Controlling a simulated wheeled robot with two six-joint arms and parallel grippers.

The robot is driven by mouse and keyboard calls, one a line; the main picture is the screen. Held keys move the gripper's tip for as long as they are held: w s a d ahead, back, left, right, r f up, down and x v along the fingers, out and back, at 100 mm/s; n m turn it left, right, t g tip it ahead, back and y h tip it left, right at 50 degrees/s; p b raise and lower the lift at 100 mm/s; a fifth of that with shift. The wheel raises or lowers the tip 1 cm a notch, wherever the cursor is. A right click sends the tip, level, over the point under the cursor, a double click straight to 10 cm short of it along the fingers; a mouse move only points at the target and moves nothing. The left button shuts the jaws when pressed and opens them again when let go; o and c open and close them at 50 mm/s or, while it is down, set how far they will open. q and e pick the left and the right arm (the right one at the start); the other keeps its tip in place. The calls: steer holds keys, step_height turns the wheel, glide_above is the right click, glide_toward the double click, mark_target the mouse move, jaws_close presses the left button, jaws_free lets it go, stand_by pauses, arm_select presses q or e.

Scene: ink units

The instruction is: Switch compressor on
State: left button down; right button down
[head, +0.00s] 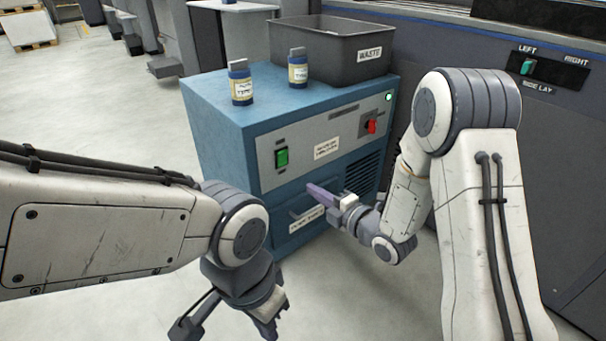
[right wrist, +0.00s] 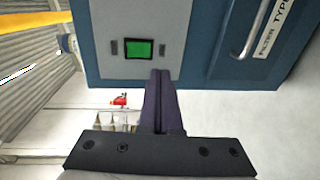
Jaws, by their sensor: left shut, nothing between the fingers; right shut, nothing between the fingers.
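The compressor is a blue cabinet (head: 222,150) with a grey front panel, in the middle of the head view. A green rocker switch (head: 282,157) sits on the left of that panel; the switch also shows in the right wrist view (right wrist: 138,48). A red knob (head: 371,126) and a glowing green lamp (head: 389,97) are at the panel's right. My right gripper (head: 312,190) is shut and empty, in front of the cabinet, lower than the switch and right of it; its closed fingers show in the right wrist view (right wrist: 160,75). My left gripper (head: 268,322) is shut and empty, low at the front.
Two labelled bottles (head: 240,84) (head: 298,68) and a grey waste bin (head: 330,48) stand on the cabinet. A handle (head: 308,214) is on its lower front. A dark machine (head: 565,150) with a left/right switch (head: 527,66) stands at the right.

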steer(key=shift+s+d+f+p, duration=0.15)
steer(key=shift+s+d, duration=0.45)
steer(key=shift+s, duration=0.15)
steer(key=shift+s+d+f+p, duration=0.1)
steer(key=shift+s+d+p, duration=0.05)
steer(key=shift+s+d, duration=0.55)
steer(key=shift+a, duration=0.15)
steer(key=s+a+r+m+g+h+p, duration=0.3)
steer(key=s+r+m+g+h+p, duration=0.15)
steer(key=r+m+p, duration=0.3)
steer(key=s+r+m+g+h+p, duration=0.25)
steer(key=s+r+m, duration=0.2)
steer(key=s, duration=0.45)
steer(key=s+d+r+m+g+h+p, duration=0.1)
steer(key=s+r+m+g+p, duration=0.3)
steer(key=s, duration=0.4)
steer(key=s+r+m+g+h+p, duration=0.1)
steer(key=s+r+m+g+p, duration=0.1)
steer(key=s+r+p, duration=0.5)
step_height(320, 180, up, 35)
steer(key=s+p, duration=0.1)
steer(key=p, duration=3.1)
steer(key=shift+s+d+f, duration=0.15)
steer(key=shift+s+d, duration=0.05)
